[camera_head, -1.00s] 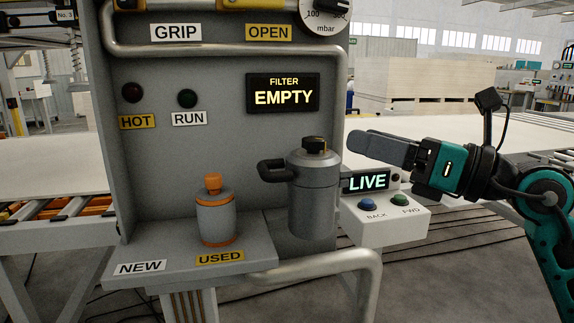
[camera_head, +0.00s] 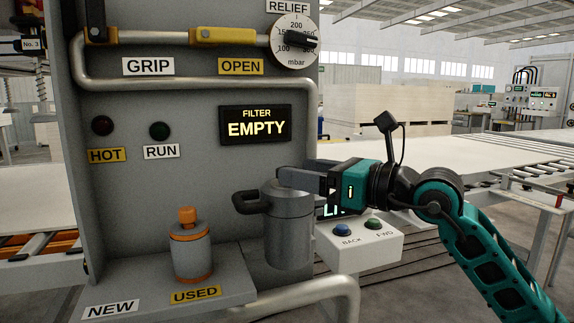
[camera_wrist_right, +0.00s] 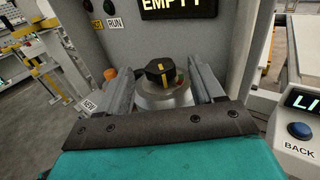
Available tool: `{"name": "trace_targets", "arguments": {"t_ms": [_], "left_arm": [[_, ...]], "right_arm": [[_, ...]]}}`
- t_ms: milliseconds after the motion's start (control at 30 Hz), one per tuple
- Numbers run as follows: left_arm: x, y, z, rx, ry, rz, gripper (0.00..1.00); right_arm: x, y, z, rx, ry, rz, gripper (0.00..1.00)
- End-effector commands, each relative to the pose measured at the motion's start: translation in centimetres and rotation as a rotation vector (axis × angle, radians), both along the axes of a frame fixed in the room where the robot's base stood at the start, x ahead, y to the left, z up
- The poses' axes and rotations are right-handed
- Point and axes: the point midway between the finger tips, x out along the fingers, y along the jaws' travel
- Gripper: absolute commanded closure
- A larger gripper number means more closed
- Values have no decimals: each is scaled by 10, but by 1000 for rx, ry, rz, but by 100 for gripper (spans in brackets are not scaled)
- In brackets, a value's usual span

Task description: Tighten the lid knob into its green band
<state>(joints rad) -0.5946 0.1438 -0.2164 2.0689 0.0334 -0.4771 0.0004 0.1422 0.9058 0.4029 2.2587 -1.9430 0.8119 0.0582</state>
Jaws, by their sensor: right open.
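The grey filter canister (camera_head: 288,232) with its side handle stands at the panel front. Its lid knob (camera_wrist_right: 160,72) is black with a yellow stripe and sits on top of the round lid (camera_wrist_right: 163,95) in the right wrist view. In the head view my fingers hide the knob. My right gripper (camera_head: 284,178) is at the top of the canister from the right. In the right wrist view its open fingers (camera_wrist_right: 159,70) stand on either side of the knob, with gaps visible. My left gripper is not in view.
A used orange-and-grey cartridge (camera_head: 191,246) stands on the ledge (camera_head: 228,286) left of the canister. The filter display (camera_head: 256,125) reads EMPTY. A button box (camera_head: 358,243) with blue and green buttons is close below my right wrist.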

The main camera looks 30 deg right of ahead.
Motion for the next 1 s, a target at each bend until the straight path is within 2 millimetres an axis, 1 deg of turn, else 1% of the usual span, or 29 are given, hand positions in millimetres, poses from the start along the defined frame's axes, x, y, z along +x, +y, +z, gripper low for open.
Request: {"name": "trace_targets", "arguments": {"t_ms": [100,300,467,733,767,1000], "left_arm": [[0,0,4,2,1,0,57],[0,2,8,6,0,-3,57],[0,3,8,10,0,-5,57],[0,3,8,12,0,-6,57],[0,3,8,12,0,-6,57],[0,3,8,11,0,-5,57]], "right_arm": [[13,6,2,-1,0,0,33],[30,13,1,2,-1,0,33],[36,16,0,0,0,1,33],[36,16,0,0,0,0,33],[36,16,0,0,0,0,35],[36,16,0,0,0,1,58]]}}
